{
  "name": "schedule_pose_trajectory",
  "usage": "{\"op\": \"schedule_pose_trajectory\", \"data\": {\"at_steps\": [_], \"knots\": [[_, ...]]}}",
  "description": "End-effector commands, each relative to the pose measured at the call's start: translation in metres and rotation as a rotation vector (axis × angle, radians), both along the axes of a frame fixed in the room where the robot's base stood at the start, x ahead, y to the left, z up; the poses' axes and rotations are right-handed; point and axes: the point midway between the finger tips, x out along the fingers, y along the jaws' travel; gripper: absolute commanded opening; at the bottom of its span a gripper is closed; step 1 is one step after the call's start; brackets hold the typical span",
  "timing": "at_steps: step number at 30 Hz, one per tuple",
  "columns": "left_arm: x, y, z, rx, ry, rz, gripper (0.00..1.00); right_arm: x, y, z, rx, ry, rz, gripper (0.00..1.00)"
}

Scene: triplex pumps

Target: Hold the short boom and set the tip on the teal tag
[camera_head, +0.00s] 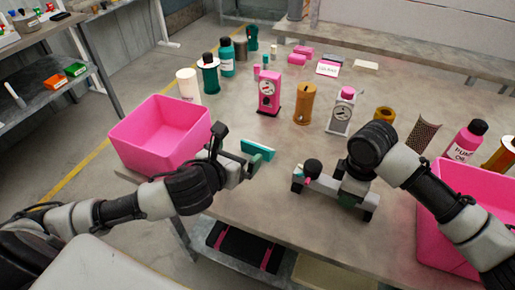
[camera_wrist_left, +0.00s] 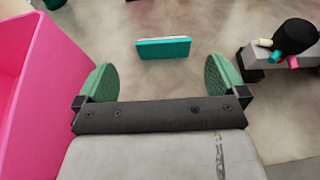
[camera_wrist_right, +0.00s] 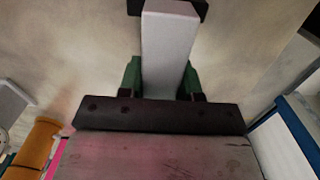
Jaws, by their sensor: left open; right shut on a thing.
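A teal block with a pale top, likely the teal tag (camera_head: 258,147), lies on the table. In the left wrist view the teal tag (camera_wrist_left: 163,48) lies just beyond my open, empty left gripper (camera_wrist_left: 160,78), apart from both fingers. My right gripper (camera_head: 349,197) is shut on a pale grey bar, likely the short boom (camera_head: 328,188); the bar (camera_wrist_right: 168,48) stands between the green fingers in the right wrist view. A black knob (camera_head: 313,167) with small pink, teal and cream pieces sits at its left end. My right wrist hides part of the bar.
A pink bin (camera_head: 160,135) stands left and another pink bin (camera_head: 440,235) right. A pink pump (camera_head: 269,90), an orange cylinder (camera_head: 304,104) and a grey pump (camera_head: 342,112) stand behind. Bare table lies between the teal tag and the bar.

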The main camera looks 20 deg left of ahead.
Motion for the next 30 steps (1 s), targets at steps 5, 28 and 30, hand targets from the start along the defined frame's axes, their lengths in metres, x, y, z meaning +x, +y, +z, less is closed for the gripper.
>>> {"op": "schedule_pose_trajectory", "data": {"at_steps": [5,28,30], "knots": [[0.010,-0.006,-0.017,0.010,0.034,-0.009,1.00,0.000,0.000,0.001,0.001,-0.001,0.000,0.00],[0.099,-0.011,-0.057,0.010,0.029,-0.008,1.00,0.000,0.000,0.001,0.001,-0.001,0.000,0.00],[0.102,-0.011,-0.059,0.011,0.029,-0.008,1.00,0.000,0.000,0.001,0.001,-0.001,0.000,0.00]]}}
